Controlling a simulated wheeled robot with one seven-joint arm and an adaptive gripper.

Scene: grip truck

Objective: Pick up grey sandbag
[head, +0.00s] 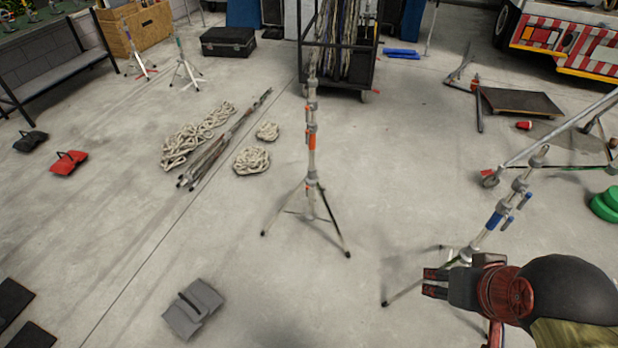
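The grey sandbag (193,309) lies flat on the concrete floor at the lower left, with its strap raised along the middle. My gripper (430,283) is at the lower right, pointing left, well to the right of the sandbag and apart from it. The fingers are small and dark here, and I cannot tell whether they are open or shut. No object shows between them.
A light stand (312,170) stands upright mid-floor. A second stand (484,226) is close behind my gripper. Rope coils (252,160) lie left of centre. A red sandbag (69,163) and a black sandbag (31,141) lie at the left. Floor around the grey sandbag is clear.

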